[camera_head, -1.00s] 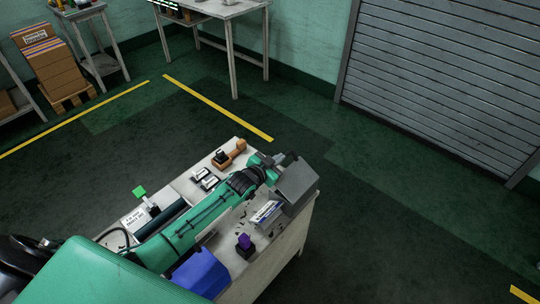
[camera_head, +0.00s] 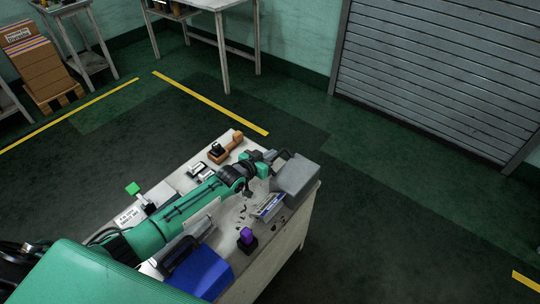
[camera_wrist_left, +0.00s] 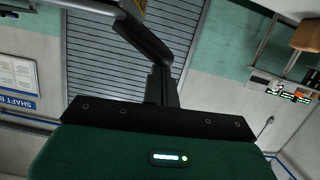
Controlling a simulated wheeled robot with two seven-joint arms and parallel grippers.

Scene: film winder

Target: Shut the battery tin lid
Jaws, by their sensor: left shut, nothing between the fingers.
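A grey box-like tin (camera_head: 297,175) stands at the right end of the workbench. Its top looks like a pale grey face, but I cannot tell how far its lid is open. My left gripper (camera_head: 285,154) is at the tin's far left edge, shut, with nothing visible between its fingers. I cannot tell if it touches the tin. My right gripper is not in view.
The workbench (camera_head: 272,238) holds a labelled tray (camera_head: 268,206), a purple-topped block (camera_head: 246,237), a blue bin (camera_head: 203,272) and an orange-brown tool (camera_head: 228,146). My left arm lies across the bench. Open floor (camera_head: 400,210) lies to the right.

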